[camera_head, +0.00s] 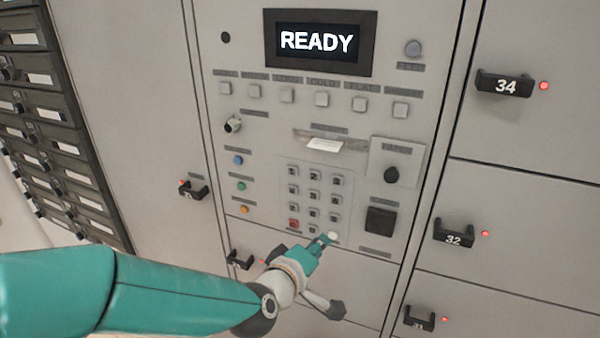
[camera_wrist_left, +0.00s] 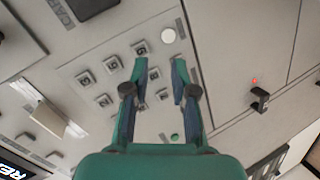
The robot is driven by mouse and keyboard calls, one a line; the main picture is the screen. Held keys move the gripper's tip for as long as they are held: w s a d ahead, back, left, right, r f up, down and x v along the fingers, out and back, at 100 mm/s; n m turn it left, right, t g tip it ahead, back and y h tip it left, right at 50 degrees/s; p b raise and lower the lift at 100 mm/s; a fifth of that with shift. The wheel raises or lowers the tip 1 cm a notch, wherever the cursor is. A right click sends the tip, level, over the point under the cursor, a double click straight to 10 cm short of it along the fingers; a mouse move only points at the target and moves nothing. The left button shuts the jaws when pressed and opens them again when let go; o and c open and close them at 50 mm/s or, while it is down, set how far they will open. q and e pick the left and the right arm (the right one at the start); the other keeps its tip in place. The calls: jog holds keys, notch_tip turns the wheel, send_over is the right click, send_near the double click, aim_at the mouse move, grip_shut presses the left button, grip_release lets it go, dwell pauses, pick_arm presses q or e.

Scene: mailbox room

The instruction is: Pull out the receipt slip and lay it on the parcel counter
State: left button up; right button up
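The white receipt slip (camera_head: 324,145) sticks out of a slot in the middle of the grey panel, below the row of square buttons. It also shows at the left of the left wrist view (camera_wrist_left: 48,119). My left gripper (camera_head: 322,243) is in front of the panel at the keypad's lower right corner, below the slip and apart from it. In the left wrist view its two fingers (camera_wrist_left: 160,65) are spread with nothing held between them. My right gripper is not in view. The parcel counter cannot be made out in either view.
The keypad (camera_head: 316,200) lies between the slip and my gripper. A "READY" screen (camera_head: 319,41) is above. Locker handles (camera_head: 504,84) jut out on the right.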

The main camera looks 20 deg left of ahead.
aim_at(323, 146)
pick_arm(q)
jog(key=s+a+r+n+t+y, duration=0.1)
jog(key=s+r+n+t, duration=0.15)
jog(key=r, duration=0.65)
jog(key=s+a+r+n+t, duration=0.1)
jog(key=r+n+t, duration=0.15)
jog(key=r, duration=0.65)
jog(key=shift+g, duration=0.3)
jog(key=w, duration=0.9)
jog(key=shift+w+f, duration=0.2)
jog(key=shift+w+r, duration=0.1)
jog(key=shift+w, duration=1.1)
grip_shut()
jog(key=shift+s, duration=0.15)
